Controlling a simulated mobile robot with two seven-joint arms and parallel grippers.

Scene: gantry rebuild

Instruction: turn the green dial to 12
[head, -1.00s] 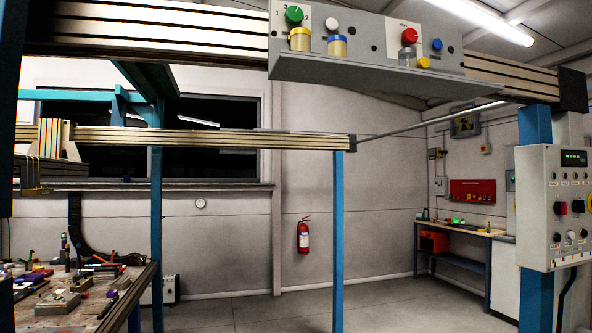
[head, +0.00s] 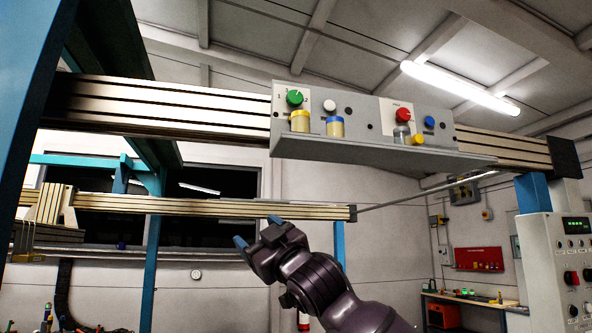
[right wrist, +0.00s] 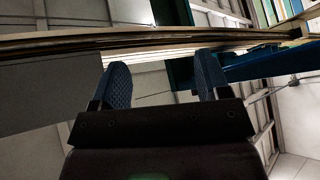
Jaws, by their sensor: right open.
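The green dial (head: 294,97) is on the upper left of the grey panel (head: 362,122) fixed to the overhead beam. Small numbers are printed around it; its pointer setting is too small to read. My right gripper (head: 257,230) is open and empty, below and left of the panel and clear of the dial. In the right wrist view its two blue fingers (right wrist: 162,85) stand apart with nothing between them. The dial does not show in that view. My left gripper is not in view.
A white knob (head: 329,105), red knob (head: 403,114) and blue button (head: 429,121) share the panel. The horizontal beam (head: 170,110) runs behind. Open air lies below the shelf.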

